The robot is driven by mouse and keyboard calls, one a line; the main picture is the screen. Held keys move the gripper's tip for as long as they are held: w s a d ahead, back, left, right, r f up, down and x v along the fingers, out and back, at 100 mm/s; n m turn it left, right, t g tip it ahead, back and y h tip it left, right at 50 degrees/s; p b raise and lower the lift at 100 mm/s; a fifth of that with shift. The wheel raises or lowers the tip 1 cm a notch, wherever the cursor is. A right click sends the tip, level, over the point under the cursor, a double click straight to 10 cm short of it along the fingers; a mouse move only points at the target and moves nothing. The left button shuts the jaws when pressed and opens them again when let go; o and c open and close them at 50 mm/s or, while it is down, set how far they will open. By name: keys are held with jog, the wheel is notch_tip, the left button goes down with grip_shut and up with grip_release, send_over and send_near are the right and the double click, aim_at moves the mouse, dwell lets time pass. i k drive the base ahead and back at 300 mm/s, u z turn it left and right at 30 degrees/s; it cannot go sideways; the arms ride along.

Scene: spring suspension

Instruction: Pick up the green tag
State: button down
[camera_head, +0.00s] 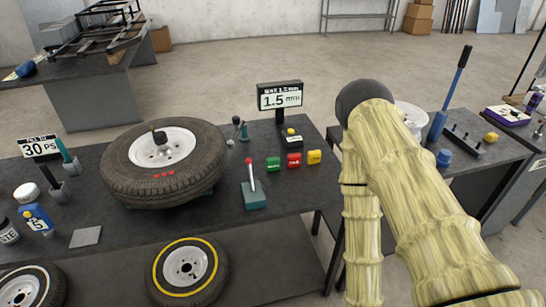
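The green tag (273,164) is a small block on the dark workbench, right of the tire. It stands at the left of a short row, with a red tag (294,160) and a yellow tag (314,157) to its right. All three appear apart from each other. My arm, in a yellowish ribbed cover, fills the right of the view and ends in a dark rounded joint to the right of the tags. My gripper does not show; nothing is seen touching the green tag.
A teal-based lever (254,197) stands just front-left of the green tag. Behind are a 1.5 mm display (279,98) and a small black box with a yellow top (292,138). A large tire (125,180) lies left. Bare bench lies in front of the tags. A second bench is right.

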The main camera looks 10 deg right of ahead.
aim_at(272, 164)
jog(key=u, duration=2.7)
jog(key=i, duration=0.9)
jog(key=z, duration=2.55)
